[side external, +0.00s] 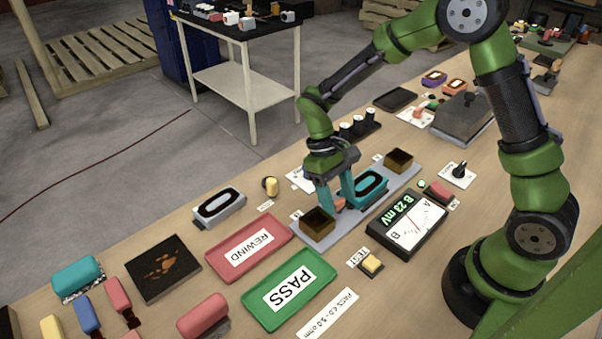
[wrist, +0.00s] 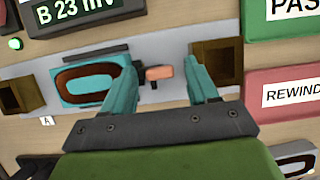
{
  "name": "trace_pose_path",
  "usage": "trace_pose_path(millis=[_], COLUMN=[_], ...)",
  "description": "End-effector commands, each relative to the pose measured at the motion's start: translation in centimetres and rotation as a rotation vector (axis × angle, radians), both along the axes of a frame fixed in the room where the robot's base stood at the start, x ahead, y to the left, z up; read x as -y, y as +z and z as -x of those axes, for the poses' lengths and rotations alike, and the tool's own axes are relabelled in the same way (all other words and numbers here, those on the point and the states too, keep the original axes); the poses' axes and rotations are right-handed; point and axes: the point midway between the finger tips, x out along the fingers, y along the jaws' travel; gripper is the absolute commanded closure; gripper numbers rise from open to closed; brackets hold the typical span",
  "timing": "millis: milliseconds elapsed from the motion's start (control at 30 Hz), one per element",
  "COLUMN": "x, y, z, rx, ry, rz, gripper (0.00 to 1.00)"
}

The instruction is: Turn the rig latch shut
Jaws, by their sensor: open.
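The rig is a grey plate (side external: 312,239) with a brown open-topped block at each end, the near one (side external: 318,222) and the far one (side external: 398,160). A teal unit with a dark oval ring (side external: 368,188) sits on it between the blocks. The salmon latch (side external: 339,204) is beside the unit, toward the near block; in the wrist view the latch (wrist: 158,73) lies crosswise, pointing along the plate. My gripper (side external: 336,198) is open and low over the plate. Its teal fingers stand either side of the latch in the wrist view, apparently apart from it.
A meter reading B 23 mV (side external: 407,222) stands close beside the rig. A red REWIND tray (side external: 249,247) and a green PASS tray (side external: 290,289) lie near its near end. A yellow TEST button (side external: 371,262) is near the meter. A grey detector (side external: 219,207) lies left of REWIND.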

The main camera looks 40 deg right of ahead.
Motion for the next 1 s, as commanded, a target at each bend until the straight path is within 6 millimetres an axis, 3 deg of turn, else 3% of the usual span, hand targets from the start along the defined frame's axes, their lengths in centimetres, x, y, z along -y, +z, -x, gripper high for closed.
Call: trace_pose_path(millis=[167, 833, 1000], x=[0.3, 1.1, 2.4], y=[0.0, 0.0, 3.2], z=[0.0, 0.4, 0.1], rx=[-0.001, 0.001, 0.006], ry=[-0.166, -1.573, -1.584], rz=[0.001, -0.002, -0.005], gripper=[0.40, 0.40, 0.40])
